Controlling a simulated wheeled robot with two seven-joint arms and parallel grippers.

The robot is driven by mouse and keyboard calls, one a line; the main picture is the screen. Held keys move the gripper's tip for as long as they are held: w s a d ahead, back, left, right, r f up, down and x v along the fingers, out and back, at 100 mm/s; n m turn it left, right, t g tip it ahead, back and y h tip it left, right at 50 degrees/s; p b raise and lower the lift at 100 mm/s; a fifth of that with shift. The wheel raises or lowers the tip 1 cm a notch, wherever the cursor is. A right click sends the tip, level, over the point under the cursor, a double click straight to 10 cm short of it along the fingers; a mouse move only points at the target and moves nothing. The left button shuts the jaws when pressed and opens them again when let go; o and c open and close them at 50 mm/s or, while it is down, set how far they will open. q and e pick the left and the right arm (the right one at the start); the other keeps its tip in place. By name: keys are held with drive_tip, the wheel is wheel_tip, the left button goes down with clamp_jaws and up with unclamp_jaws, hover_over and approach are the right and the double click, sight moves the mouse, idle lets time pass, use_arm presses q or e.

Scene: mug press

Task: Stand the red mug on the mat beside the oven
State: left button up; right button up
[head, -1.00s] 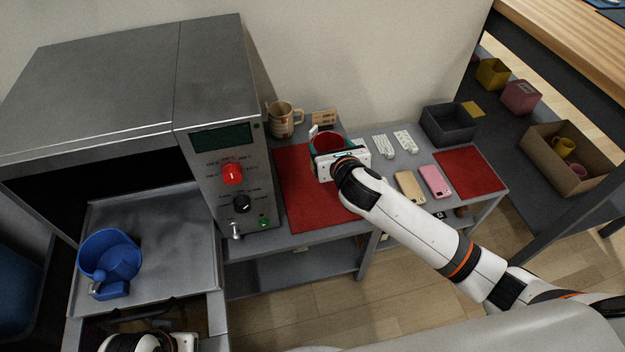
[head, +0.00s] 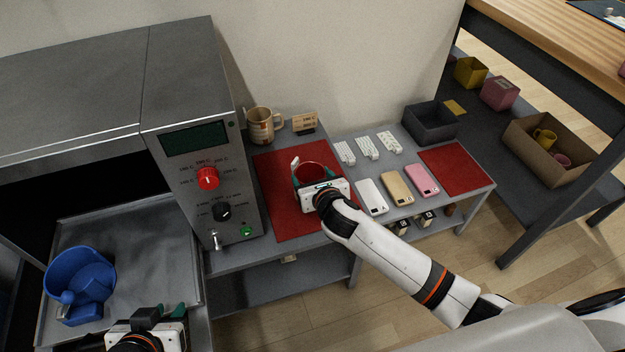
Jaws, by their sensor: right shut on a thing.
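The red mug (head: 309,171) is at the red mat (head: 277,203) beside the oven (head: 205,180). My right gripper (head: 308,172) is shut on the mug from the front and hides most of its body. The mug's rim shows above the gripper, and it looks upright. I cannot tell whether its base touches the mat. My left gripper (head: 160,318) is at the bottom left, below the oven's tray, with dark green finger pieces in sight. Its opening is not clear.
A beige mug (head: 262,125) and a small card sign (head: 304,122) stand behind the mat. Phones (head: 397,187), white strips (head: 367,148), a dark bin (head: 430,122) and a second red mat (head: 455,170) lie to the right.

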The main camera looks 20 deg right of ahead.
idle(0.3)
drive_tip(key=o, duration=1.6)
drive_tip(key=shift+f, duration=0.1)
drive_tip(key=shift+c, duration=0.2)
